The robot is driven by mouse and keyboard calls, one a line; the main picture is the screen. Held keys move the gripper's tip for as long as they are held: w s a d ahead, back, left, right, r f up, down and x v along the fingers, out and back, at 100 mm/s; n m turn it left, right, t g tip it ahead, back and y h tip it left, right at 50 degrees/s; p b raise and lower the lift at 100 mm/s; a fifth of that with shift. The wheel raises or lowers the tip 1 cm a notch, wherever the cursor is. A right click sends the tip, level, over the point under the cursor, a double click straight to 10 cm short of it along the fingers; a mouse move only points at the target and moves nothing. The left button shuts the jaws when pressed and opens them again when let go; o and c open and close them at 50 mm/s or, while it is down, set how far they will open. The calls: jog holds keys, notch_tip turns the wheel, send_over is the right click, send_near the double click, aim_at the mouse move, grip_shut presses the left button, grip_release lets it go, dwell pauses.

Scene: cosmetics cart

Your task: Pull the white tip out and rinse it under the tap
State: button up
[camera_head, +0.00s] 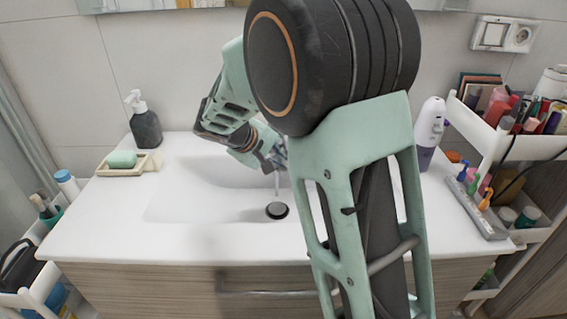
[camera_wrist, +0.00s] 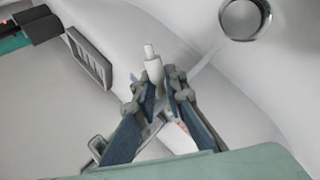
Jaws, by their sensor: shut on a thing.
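My gripper (camera_wrist: 160,88) is shut on the small white tip (camera_wrist: 152,66), which stands out past the fingertips in the wrist view. The tip is over the white basin. In the head view my gripper (camera_head: 273,160) is at the back of the basin (camera_head: 185,205), partly hidden by my arm, and the tip cannot be made out there. A thin stream of water (camera_head: 277,184) falls beside my gripper towards the drain. The tap is mostly hidden behind my arm. Whether the water touches the tip is not clear.
The dark drain (camera_head: 277,210) is in the basin floor. A soap dish (camera_head: 123,170) and a dark pump bottle (camera_head: 145,125) stand at left. A white and purple device (camera_head: 430,125) and a holder with small coloured heads (camera_head: 478,205) are at right, by a cart.

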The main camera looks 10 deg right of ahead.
jog(key=shift+d, duration=0.5)
jog(key=shift+a, duration=0.1)
jog(key=shift+a+b, duration=0.35)
jog(key=shift+a, duration=0.2)
jog(key=shift+s, duration=0.1)
jog(key=s, duration=0.2)
jog(key=s+b, duration=0.1)
jog(key=s, duration=0.1)
jog(key=s+b, duration=0.1)
jog(key=shift+s+a, duration=0.35)
jog(key=shift+s, duration=0.05)
dwell(1.1)
jog(key=s+r+p, duration=0.1)
jog(key=s+r, duration=0.4)
jog(key=shift+a+p, duration=0.25)
jog(key=shift+p, duration=0.1)
